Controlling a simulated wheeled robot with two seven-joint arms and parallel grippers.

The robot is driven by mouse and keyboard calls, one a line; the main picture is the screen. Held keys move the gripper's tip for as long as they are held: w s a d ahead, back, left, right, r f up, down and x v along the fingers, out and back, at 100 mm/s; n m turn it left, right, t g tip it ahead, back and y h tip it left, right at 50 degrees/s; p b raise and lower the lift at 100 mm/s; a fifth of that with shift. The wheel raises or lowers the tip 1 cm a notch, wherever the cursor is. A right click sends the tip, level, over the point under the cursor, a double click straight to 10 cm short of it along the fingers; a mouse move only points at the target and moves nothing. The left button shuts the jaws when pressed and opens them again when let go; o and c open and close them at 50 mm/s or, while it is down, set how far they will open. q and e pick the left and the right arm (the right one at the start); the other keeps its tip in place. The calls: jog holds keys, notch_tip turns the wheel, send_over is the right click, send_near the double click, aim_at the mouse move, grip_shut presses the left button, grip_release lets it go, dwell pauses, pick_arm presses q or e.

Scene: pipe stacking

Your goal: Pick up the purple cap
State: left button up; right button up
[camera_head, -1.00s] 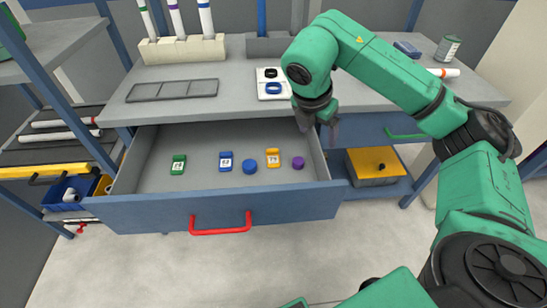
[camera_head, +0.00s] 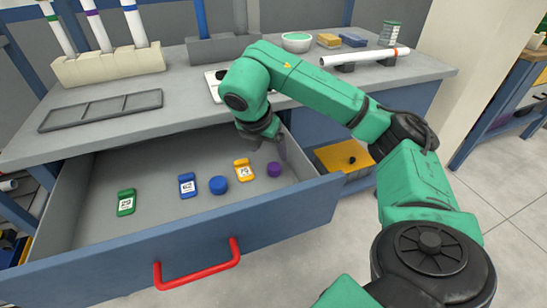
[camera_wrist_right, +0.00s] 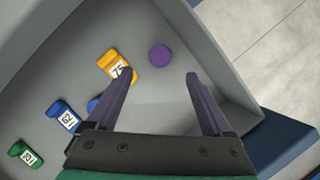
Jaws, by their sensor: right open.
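The purple cap (camera_head: 274,169) lies on the floor of the open drawer (camera_head: 100,245), near its right end. In the right wrist view the purple cap (camera_wrist_right: 161,56) shows beyond the fingertips, roughly between them in line. My right gripper (camera_head: 268,150) is above the drawer, over and just behind the cap. In the right wrist view the right gripper (camera_wrist_right: 160,75) is open with nothing between its fingers. The cap is apart from both fingers. My left gripper is not in view.
Left of the cap lie a yellow tag (camera_head: 243,170), a blue cap (camera_head: 218,185), a blue tag (camera_head: 187,185) and a green tag (camera_head: 126,202). The drawer walls surround them. The worktop (camera_head: 180,120) behind holds a grey tray (camera_head: 100,110) and a white pipe (camera_head: 365,57).

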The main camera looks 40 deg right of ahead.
aim_at(274, 166)
jog(key=b+x, duration=0.1)
jog(key=x, duration=0.8)
jog(key=shift+b, duration=0.4)
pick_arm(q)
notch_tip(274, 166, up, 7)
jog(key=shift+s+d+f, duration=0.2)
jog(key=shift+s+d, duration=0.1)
pick_arm(e)
grip_shut()
